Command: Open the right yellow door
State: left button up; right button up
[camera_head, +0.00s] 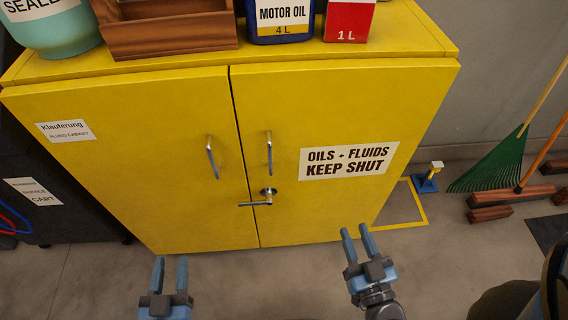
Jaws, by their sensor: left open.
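The right yellow door (330,215) is shut on the yellow cabinet (220,65), with a sign reading "OILS + FLUIDS KEEP SHUT" (348,160). Its upright metal handle (269,153) is near the middle seam. A lock with a horizontal lever (262,199) sits below that handle, and the lever reaches left across the seam. The left yellow door (150,170) is also shut and has its own handle (212,158). My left gripper (170,274) is open and empty, low in front of the left door. My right gripper (355,242) is open and empty, low in front of the right door.
On the cabinet top stand a teal container (50,35), a wooden crate (170,42), a motor oil can (280,20) and a red-and-white can (349,20). A dark service cart (50,220) is at left.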

jog(key=w+a+n+g+y+b, duration=0.1)
jog(key=w+a+n+y, duration=0.3)
jog(key=a, duration=0.5)
jog(key=w+a+n+g+y+b, duration=0.1)
jog(key=w+a+n+y+b, duration=0.15)
jog(key=w+a, duration=0.55)
jog(key=m+t+h, duration=0.1)
jog(key=m+h, duration=0.5)
send_near(271, 159)
jog(key=w+p, duration=0.1)
jog(key=w, duration=0.2)
jog(key=w+a+p, duration=0.1)
jog(key=w, duration=0.2)
jog(key=w+p, duration=0.1)
jog(key=w, duration=0.2)
jog(key=shift+a+r+p, duration=0.15)
jog(key=shift+a+p, duration=0.15)
jog(key=shift+w+a, duration=0.15)
jog(key=shift+w, duration=0.6)
jog(key=shift+c, duration=0.5)
grip_shut()
